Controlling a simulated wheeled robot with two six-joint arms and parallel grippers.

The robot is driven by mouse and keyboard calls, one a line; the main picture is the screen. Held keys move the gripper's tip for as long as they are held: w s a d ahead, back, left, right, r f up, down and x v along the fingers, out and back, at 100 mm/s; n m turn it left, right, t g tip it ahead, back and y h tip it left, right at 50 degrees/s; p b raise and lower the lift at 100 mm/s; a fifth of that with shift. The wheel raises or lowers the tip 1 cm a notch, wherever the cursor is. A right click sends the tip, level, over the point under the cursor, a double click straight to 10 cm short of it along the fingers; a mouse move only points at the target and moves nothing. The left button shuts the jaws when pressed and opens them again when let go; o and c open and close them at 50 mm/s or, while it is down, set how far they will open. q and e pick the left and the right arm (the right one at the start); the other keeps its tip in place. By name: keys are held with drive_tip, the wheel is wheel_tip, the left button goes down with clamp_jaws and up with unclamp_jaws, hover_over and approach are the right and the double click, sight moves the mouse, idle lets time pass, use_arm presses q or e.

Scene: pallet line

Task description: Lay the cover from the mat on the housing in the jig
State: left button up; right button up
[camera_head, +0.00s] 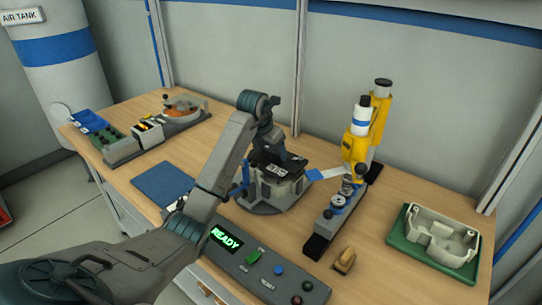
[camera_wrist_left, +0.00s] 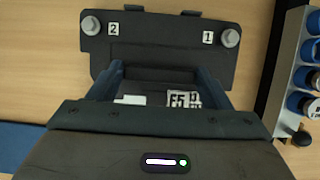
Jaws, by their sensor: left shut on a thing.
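The cover (camera_head: 291,166) is a dark flat plate over the jig in the head view. In the left wrist view the cover (camera_wrist_left: 160,35) shows two bolt heads marked 2 and 1 and white printed labels. My left gripper (camera_head: 268,152) is shut on it; its blue fingers (camera_wrist_left: 160,88) stand on either side. The pale housing (camera_head: 286,188) shows below the cover in the round grey jig (camera_head: 262,208). I cannot tell whether cover and housing touch. My right gripper is out of view.
A yellow tool stand (camera_head: 362,145) rises right of the jig. A control box reading READY (camera_head: 262,268) stands in front. A pale open shell (camera_head: 440,232) lies on a green tray (camera_head: 399,238) at right.

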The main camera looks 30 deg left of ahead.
sight(271, 156)
use_arm(q)
wheel_tip(271, 156, down, 2)
drive_tip(key=shift+f+p, duration=0.25)
drive_tip(key=shift+p, duration=0.15)
drive_tip(key=shift+f, duration=0.4)
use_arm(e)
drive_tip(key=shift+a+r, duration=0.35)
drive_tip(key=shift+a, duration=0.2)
use_arm(q)
drive_tip(key=o, duration=0.7)
drive_tip(key=shift+f, duration=0.1)
drive_tip(key=shift+c, duration=0.2)
drive_tip(key=o, duration=0.4)
drive_tip(key=shift+o, duration=0.2)
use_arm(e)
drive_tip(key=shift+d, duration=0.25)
